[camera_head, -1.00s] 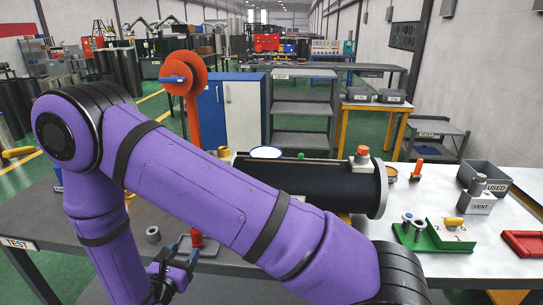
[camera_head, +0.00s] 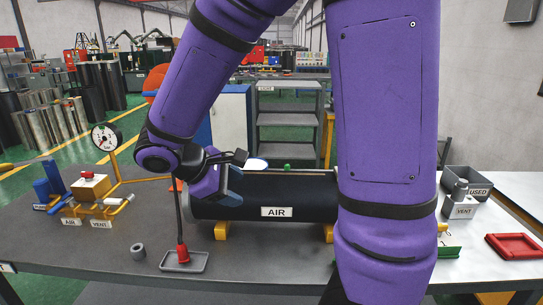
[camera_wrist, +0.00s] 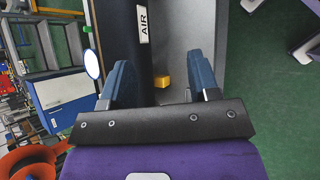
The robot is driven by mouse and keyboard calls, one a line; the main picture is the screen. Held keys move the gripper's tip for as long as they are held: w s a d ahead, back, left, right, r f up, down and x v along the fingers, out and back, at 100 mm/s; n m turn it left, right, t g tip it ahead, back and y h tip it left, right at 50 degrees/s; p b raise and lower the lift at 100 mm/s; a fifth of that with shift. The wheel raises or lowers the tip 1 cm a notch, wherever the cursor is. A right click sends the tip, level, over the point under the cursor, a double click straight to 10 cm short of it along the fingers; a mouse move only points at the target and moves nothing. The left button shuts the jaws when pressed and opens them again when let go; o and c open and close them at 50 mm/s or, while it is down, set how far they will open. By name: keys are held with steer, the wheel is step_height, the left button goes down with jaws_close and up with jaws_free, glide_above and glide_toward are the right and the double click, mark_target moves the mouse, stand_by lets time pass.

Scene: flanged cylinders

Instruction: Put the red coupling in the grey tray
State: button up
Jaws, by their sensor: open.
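The red coupling (camera_head: 182,253) stands upright in the shallow grey tray (camera_head: 202,267) near the front of the dark table in the head view. A thin black hose or rod rises from its top towards my arm; its upper end is hidden. My gripper (camera_head: 232,186) is up and to the right of the coupling, apart from it, in front of the black AIR cylinder's left end. The coupling and tray are not seen in the wrist view.
The black AIR cylinder (camera_head: 290,198) lies on yellow supports (camera_head: 222,231). A grey ring (camera_head: 138,251) is left of the tray. A gauge (camera_head: 105,136) and fittings stand at the left. A USED bin (camera_head: 467,180) and red tray (camera_head: 514,246) are at the right.

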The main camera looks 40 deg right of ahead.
steer(key=s+r+m+t+y, duration=0.6)
steer(key=s+r+m+y, duration=0.2)
steer(key=s+r, duration=0.3)
steer(key=shift+s+a+r+t+y, duration=0.2)
steer(key=shift+s+r+t+y, duration=0.25)
steer(key=shift+s, duration=0.45)
